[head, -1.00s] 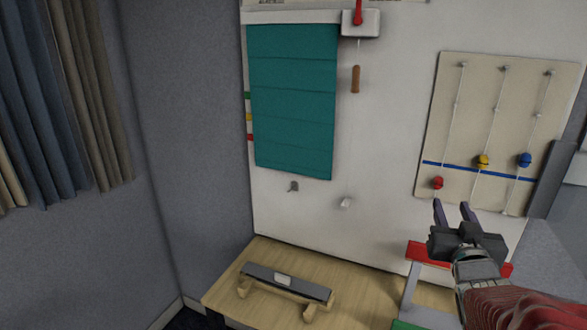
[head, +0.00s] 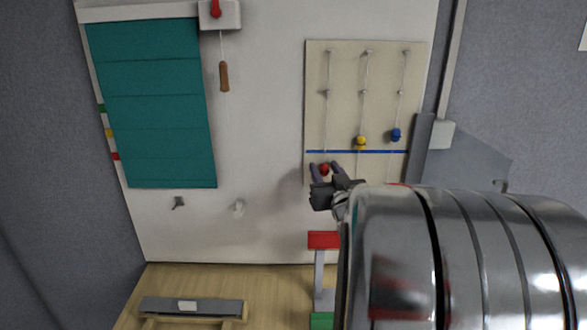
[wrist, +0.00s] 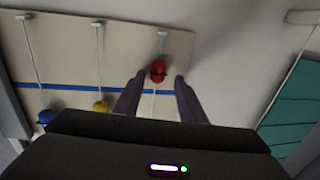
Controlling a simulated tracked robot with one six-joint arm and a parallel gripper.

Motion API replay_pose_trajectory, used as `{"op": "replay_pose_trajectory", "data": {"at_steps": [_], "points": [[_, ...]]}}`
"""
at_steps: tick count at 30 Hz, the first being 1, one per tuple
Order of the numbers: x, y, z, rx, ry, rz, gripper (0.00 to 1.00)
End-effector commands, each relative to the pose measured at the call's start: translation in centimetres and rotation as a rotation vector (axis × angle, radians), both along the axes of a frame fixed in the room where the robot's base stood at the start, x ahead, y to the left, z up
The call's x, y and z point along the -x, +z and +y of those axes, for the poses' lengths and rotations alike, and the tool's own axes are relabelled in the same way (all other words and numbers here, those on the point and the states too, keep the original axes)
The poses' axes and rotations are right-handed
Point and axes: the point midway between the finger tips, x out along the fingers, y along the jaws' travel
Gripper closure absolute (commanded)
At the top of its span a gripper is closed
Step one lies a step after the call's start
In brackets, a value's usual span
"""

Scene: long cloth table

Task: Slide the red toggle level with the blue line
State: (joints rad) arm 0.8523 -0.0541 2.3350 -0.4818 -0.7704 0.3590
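The red toggle (head: 325,168) hangs on the left cord of the beige board (head: 345,70). It sits a little below the blue line (head: 378,152), which runs across the board. My gripper (head: 324,165) is open, with one dark finger on each side of the red toggle. In the wrist view, where the board appears upside down, the red toggle (wrist: 158,70) shows between the fingertips of my gripper (wrist: 158,80), with gaps on both sides. The yellow toggle (head: 361,141) and blue toggle (head: 396,135) sit just above the line on their own cords.
A teal blind (head: 150,100) and a wooden pull handle (head: 224,76) hang left of the board. A grey panel (head: 465,155) juts out at its right. A red-topped stand (head: 323,240) is below my gripper. The wall between blind and board is mostly clear.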

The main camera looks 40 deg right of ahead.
Motion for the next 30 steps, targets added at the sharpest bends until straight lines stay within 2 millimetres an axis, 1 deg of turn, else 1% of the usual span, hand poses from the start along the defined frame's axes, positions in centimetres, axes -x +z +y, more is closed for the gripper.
{"op": "replay_pose_trajectory", "data": {"at_steps": [7,23,30], "points": [[0.48,-0.01,-0.49,0.000,-0.012,0.000,0.63],[0.65,-0.01,-0.65,0.000,-0.016,0.000,1.00],[0.67,-0.02,-0.66,0.000,-0.017,0.000,1.00]]}}
